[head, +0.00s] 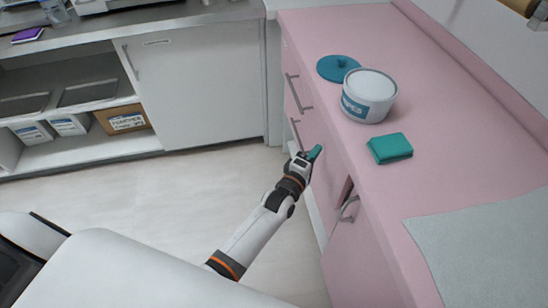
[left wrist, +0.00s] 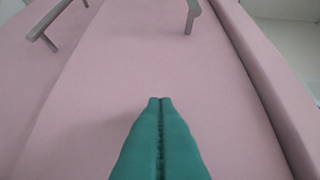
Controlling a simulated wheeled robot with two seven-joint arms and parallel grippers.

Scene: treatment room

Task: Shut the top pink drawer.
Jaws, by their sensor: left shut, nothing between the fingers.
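The top pink drawer (head: 313,125) is in the pink cabinet's front, just under the worktop, with a grey bar handle (head: 298,92). No clear gap shows around its front; I cannot tell whether it is fully flush. My left gripper (head: 316,153) is in front of the cabinet, its teal fingers shut and empty, toward the near end of the drawer front. In the left wrist view the closed fingers (left wrist: 160,100) point at the pink front (left wrist: 125,70), with the handle (left wrist: 190,17) ahead. Contact cannot be told. My right gripper is not in view.
A lower handle (head: 295,133) and a door handle (head: 348,208) stick out from the cabinet. On the worktop (head: 450,130) are a white tub (head: 369,98), a teal lid (head: 338,68), a teal block (head: 390,148) and a grey mat (head: 490,250). The floor (head: 150,195) is clear.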

